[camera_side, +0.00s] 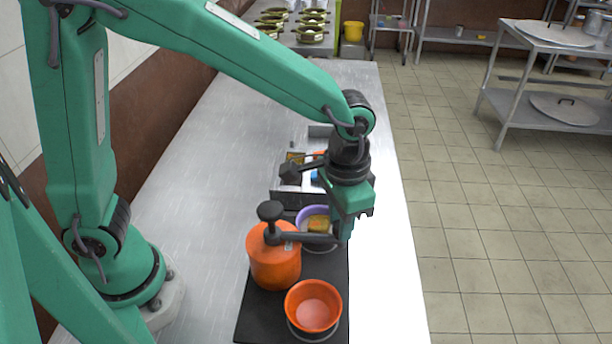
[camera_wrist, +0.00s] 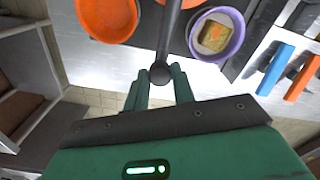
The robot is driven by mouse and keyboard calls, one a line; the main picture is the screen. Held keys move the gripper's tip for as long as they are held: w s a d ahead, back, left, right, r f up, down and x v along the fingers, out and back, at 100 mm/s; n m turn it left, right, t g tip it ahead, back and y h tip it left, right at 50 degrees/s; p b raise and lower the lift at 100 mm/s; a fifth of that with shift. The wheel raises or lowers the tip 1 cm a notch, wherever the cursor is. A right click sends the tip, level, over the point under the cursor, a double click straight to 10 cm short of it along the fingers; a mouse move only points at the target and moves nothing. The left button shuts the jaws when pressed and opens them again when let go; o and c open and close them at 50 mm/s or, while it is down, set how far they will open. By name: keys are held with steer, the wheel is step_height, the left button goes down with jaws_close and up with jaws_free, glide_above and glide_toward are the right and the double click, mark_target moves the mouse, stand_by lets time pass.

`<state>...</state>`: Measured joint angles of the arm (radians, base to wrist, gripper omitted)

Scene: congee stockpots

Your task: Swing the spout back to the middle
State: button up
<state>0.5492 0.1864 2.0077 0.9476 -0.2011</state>
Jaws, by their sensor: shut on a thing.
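The dark grey spout (camera_side: 302,238) reaches from a post with a round black knob (camera_side: 270,211) toward the counter's right side. In the wrist view the spout (camera_wrist: 175,32) runs between an orange pot (camera_wrist: 108,14) and a purple pot (camera_wrist: 233,45), ending in a round tip. My gripper (camera_side: 345,236) is shut on the spout's outer end; its green fingers (camera_wrist: 160,92) stand on either side of the tip. In the side view the open orange pot (camera_side: 314,305) is at the front, and the purple pot (camera_side: 300,214), holding a yellow-brown block, is behind the spout.
The pots are on a black mat (camera_side: 257,318). Behind is a tray area with blue and orange items, also in the wrist view (camera_wrist: 275,70). The counter (camera_side: 185,200) is clear at left; open floor lies at right.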

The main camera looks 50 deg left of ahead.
steer(key=o, duration=0.5)
steer(key=shift+o, duration=0.2)
steer(key=shift+r, duration=0.1)
steer(key=shift+r, duration=3.4)
steer(key=shift+a+r, duration=0.2)
steer(key=shift+a, duration=0.2)
steer(key=s+a+r+n+t, duration=0.1)
steer(key=s+a+n+t, duration=0.1)
steer(key=s+a, duration=0.3)
steer(key=s+a+r+n+t, duration=0.2)
steer(key=s+a, duration=0.3)
steer(key=a, duration=0.9)
steer(key=shift+s+a+t, duration=0.15)
steer(key=shift+s+t, duration=0.05)
steer(key=shift+t, duration=0.6)
